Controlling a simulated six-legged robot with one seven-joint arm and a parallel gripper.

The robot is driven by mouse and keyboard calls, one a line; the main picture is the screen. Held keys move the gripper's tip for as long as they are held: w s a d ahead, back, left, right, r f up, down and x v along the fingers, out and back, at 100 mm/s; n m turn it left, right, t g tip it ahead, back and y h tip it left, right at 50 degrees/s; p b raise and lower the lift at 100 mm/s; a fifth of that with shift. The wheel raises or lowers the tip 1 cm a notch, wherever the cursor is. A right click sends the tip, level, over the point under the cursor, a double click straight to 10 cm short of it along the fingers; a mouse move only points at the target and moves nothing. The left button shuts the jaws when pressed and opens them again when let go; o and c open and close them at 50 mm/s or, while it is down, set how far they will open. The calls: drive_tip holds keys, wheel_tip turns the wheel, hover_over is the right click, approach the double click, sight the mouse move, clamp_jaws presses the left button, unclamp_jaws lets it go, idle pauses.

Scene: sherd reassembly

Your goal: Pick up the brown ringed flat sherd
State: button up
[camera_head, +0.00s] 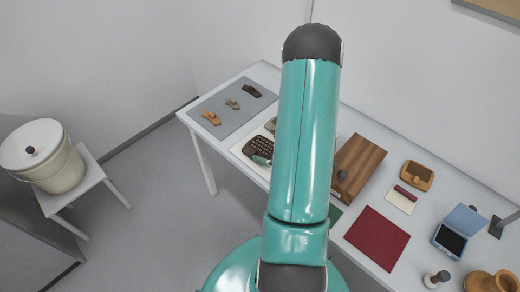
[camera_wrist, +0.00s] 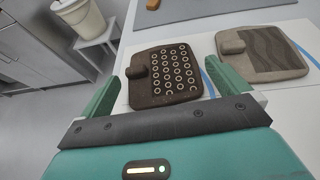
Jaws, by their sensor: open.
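The brown ringed flat sherd (camera_wrist: 180,78) is a dark brown, rounded-square plate with rows of pale rings and a raised knob at its left. It lies flat on a white sheet (camera_wrist: 212,104) on the table. In the head view the sherd (camera_head: 256,146) shows left of my arm. My gripper (camera_wrist: 168,80) is open, with one teal finger to the left of the sherd and one to its right. The sherd appears between and beyond the fingers. I cannot tell the height of the fingers above it.
A grey-brown wavy-patterned sherd (camera_wrist: 272,57) lies close to the right. A grey mat (camera_head: 226,117) with small pieces lies at the table's left end. A wooden box (camera_head: 360,160) and a red mat (camera_head: 377,238) lie right of my arm. A lidded bucket (camera_head: 55,172) stands on a stool.

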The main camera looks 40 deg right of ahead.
sight(252, 143)
drive_tip(key=x, duration=0.4)
drive_tip(key=shift+w+a+f, duration=0.1)
drive_tip(key=shift+w+f, duration=0.05)
drive_tip(key=shift+w, duration=0.2)
drive_tip(key=shift+c, duration=0.2)
drive_tip(key=c, duration=0.7)
drive_tip(key=shift+o, duration=0.2)
